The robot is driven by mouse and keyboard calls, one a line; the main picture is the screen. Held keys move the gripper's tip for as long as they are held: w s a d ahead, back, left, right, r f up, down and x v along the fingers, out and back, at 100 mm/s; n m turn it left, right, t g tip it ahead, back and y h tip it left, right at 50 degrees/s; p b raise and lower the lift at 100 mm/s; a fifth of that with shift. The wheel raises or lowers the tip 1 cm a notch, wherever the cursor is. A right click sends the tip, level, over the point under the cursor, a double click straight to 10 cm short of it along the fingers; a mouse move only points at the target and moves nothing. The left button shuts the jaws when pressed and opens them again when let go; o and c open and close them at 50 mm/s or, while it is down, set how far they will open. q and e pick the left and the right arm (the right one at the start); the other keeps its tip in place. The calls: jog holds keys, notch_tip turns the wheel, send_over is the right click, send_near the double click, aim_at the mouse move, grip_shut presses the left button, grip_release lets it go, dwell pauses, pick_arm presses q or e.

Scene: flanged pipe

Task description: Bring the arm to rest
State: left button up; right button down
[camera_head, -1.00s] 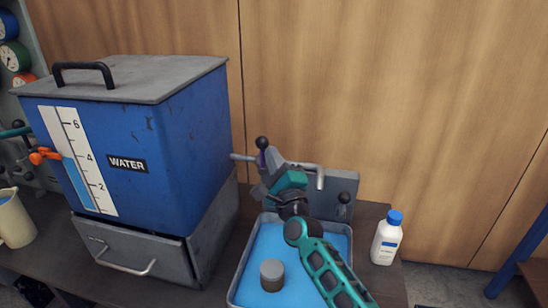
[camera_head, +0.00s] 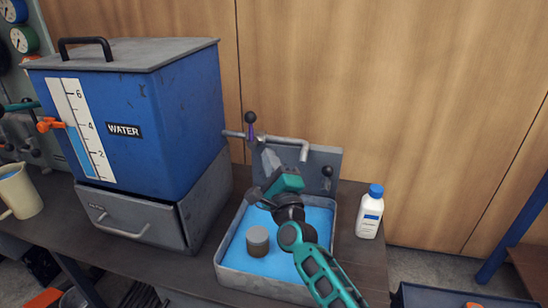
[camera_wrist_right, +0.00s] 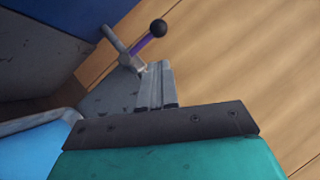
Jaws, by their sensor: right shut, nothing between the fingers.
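My right arm comes in from the bottom right in the head view. Its gripper (camera_head: 258,194) is over the far left part of the grey tray, below the pipe outlet. In the right wrist view the gripper fingers (camera_wrist_right: 156,85) are closed together with nothing between them. Past them is a lever with a black ball and purple stem (camera_wrist_right: 152,33) on a pipe; it also shows in the head view (camera_head: 250,125). I cannot tell the exact gap between the fingers and the grey fitting behind them.
A blue water tank (camera_head: 170,110) stands on the left. The grey tray (camera_head: 262,284) holds blue liquid and a grey cylinder (camera_head: 258,240). A bent spout (camera_head: 304,150) overhangs it. A white bottle with a blue cap (camera_head: 369,215) stands to the right. A cream jug (camera_head: 18,192) is far left.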

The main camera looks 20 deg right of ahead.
pick_arm(q)
jog(key=shift+s+d, duration=0.1)
jog(key=shift+s, duration=0.15)
pick_arm(e)
jog(key=shift+s+f, duration=0.15)
jog(key=shift+s, duration=0.2)
pick_arm(q)
jog(key=shift+w+r, duration=0.2)
jog(key=shift+w, duration=0.05)
pick_arm(e)
jog(key=shift+a, duration=0.1)
